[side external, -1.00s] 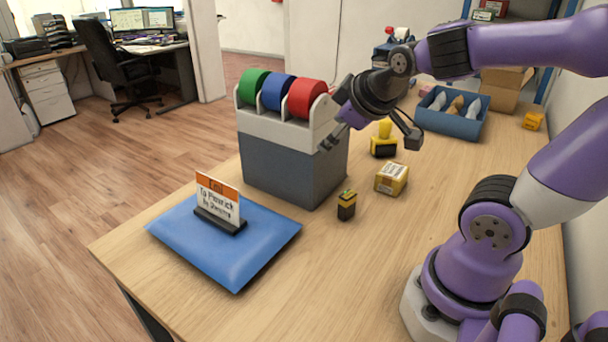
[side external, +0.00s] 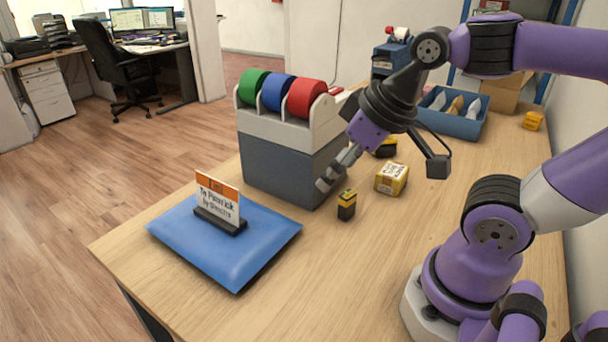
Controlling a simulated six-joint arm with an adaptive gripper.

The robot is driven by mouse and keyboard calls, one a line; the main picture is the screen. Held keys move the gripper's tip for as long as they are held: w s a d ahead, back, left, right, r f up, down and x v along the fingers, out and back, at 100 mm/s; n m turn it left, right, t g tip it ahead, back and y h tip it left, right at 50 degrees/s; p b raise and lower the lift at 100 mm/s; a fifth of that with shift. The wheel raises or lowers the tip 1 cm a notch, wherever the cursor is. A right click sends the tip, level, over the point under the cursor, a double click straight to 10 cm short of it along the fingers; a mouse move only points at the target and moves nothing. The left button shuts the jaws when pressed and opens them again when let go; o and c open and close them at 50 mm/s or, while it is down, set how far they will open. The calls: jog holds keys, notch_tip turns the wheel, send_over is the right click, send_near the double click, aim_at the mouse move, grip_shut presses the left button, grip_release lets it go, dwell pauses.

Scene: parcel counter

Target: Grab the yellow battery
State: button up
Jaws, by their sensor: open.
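The yellow battery (side external: 347,205) is a small black block with a yellow top, standing upright on the wooden counter in the side external view. It is just right of the grey tape dispenser's front corner. My gripper (side external: 328,180) is open and empty, tilted down to the left. Its fingertips are above and slightly left of the battery in the picture, in front of the dispenser's side. I see no contact with the battery. The fingers overlap each other from this side, so the gap between them is hard to see.
The tape dispenser (side external: 285,160) with green, blue and red rolls stands close left. A small yellow-and-white carton (side external: 391,179) is to the right. A blue mailer (side external: 250,255) with a sign (side external: 218,200) lies front left. The counter in front of the battery is clear.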

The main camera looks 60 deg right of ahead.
jog(key=m+g, duration=0.2)
jog(key=g, duration=0.3)
send_over(348, 194)
jog(key=f, duration=0.5)
jog(key=shift+a+f, duration=0.2)
jog(key=shift+f, duration=0.05)
jog(key=shift+m+g, duration=0.3)
jog(key=f, duration=0.5)
jog(key=shift+d+f, duration=0.2)
jog(key=shift+d, duration=0.15)
notch_tip(348, 194, down, 5)
jog(key=shift+a+f, duration=0.1)
jog(key=shift+f, duration=0.1)
grip_shut()
